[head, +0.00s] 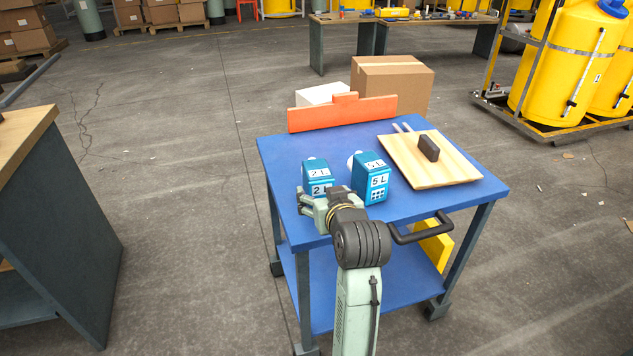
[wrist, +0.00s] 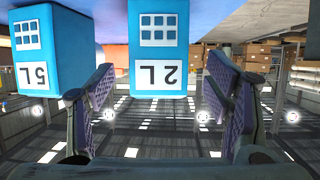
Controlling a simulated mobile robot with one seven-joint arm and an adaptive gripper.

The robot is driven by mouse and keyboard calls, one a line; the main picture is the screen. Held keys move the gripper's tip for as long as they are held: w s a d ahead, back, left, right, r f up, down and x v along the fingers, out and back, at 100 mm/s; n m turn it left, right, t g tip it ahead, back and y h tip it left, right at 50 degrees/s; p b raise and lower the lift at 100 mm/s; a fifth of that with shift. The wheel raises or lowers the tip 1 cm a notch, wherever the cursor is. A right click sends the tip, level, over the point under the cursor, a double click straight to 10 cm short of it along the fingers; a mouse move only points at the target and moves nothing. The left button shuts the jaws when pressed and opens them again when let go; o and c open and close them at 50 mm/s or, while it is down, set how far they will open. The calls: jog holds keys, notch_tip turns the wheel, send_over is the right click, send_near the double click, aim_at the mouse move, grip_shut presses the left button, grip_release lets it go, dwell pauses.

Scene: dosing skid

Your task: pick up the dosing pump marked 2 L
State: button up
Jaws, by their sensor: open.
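The dosing pump marked 2 L (head: 318,174) is a blue box with white labels, upright on the blue cart top. It also shows in the wrist view (wrist: 158,45), upside down, between and beyond the finger pads. The similar blue pump marked 5 L (head: 371,180) stands to its right on the cart, and in the wrist view (wrist: 38,50) it is at the left, outside the fingers. My gripper (head: 322,203) is at the near side of the 2 L pump. In the wrist view my gripper (wrist: 165,100) is open and empty, its fingers spread wider than the pump.
The blue cart (head: 275,160) also holds a wooden board (head: 455,170) with a dark block (head: 429,148) on it, at the right. An orange panel (head: 340,114) stands along the back edge. A dark cart handle (head: 420,235) juts out at the front right.

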jog(key=p+x, duration=0.1)
jog(key=x, duration=0.7)
jog(key=shift+w+f, duration=0.15)
jog(key=shift+w, duration=0.1)
jog(key=shift+c, duration=0.4)
grip_shut()
dwell(0.3)
